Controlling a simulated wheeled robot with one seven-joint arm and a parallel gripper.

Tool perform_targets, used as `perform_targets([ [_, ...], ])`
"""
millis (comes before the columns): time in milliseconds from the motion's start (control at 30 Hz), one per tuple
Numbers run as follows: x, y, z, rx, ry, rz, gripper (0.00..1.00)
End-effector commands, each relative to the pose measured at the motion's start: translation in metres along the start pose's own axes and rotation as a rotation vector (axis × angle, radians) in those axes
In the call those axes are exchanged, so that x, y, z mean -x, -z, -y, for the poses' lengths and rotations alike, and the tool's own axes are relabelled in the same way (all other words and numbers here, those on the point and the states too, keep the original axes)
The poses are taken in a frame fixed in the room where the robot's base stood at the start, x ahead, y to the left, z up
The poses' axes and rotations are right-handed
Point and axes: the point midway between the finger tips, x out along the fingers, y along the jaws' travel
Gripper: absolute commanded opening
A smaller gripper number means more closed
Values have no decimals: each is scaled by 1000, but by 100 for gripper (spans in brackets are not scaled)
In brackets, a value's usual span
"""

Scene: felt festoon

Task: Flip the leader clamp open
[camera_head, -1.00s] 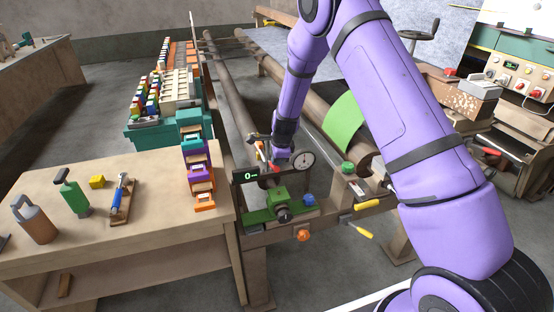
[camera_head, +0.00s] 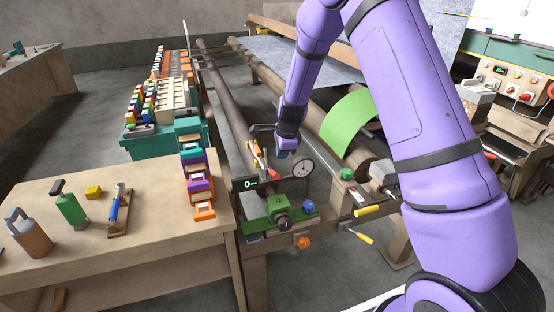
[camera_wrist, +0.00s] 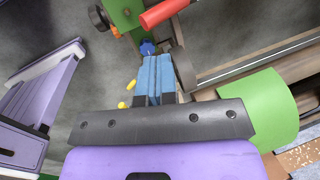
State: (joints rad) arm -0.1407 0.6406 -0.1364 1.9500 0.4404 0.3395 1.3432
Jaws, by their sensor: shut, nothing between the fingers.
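A red-orange handle (camera_head: 257,149), which looks like the leader clamp's lever, stands tilted by the long roller behind the small display. In the wrist view a red cylinder (camera_wrist: 163,13), likely the same handle, lies beyond the fingertips at the top. My gripper (camera_head: 284,153) is just right of the handle in the head view, above the dial gauge, and seems apart from it. The wrist view shows its blue fingers (camera_wrist: 155,78) pressed together with nothing between them. The clamp's base is partly hidden, so I cannot tell how far it is open.
A green sheet (camera_head: 347,122) drapes over the right roller. A wooden bench (camera_head: 150,212) with tools and stacked trays stands left.

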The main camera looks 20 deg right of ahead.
Motion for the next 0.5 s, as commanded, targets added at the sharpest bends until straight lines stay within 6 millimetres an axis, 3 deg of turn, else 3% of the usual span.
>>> perform_targets([
  [200, 29, 3, -14, -2, 3, 0, 0],
  [500, 40, 4, -20, -2, 3, 0, 0],
])
